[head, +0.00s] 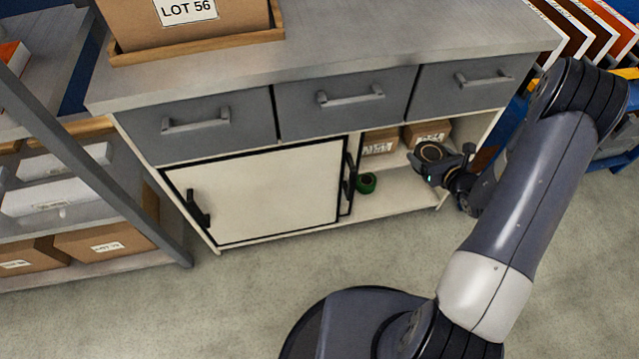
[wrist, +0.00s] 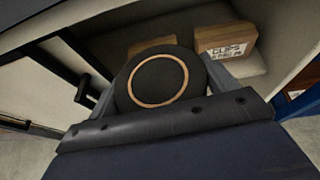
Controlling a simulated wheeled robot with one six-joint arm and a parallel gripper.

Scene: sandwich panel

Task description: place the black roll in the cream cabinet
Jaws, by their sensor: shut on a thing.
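The black roll (wrist: 157,80), with a tan ring on its face, is held in my gripper (wrist: 160,84) in the wrist view. In the head view the black roll (head: 432,152) is at my gripper (head: 428,160), in front of the open right part of the cream cabinet (head: 256,196). The gripper is shut on the roll, its fingers on either side. The cabinet's sliding door covers the left part. I cannot tell exactly how far inside the opening the roll is.
A green roll (head: 366,183) stands on the cabinet floor by the door's edge. Cardboard boxes (head: 380,143) stand at the back of the opening; one box (wrist: 226,42) shows in the wrist view. Cabinet floor (head: 395,197) right of the green roll is bare. Grey drawers (head: 345,100) sit above.

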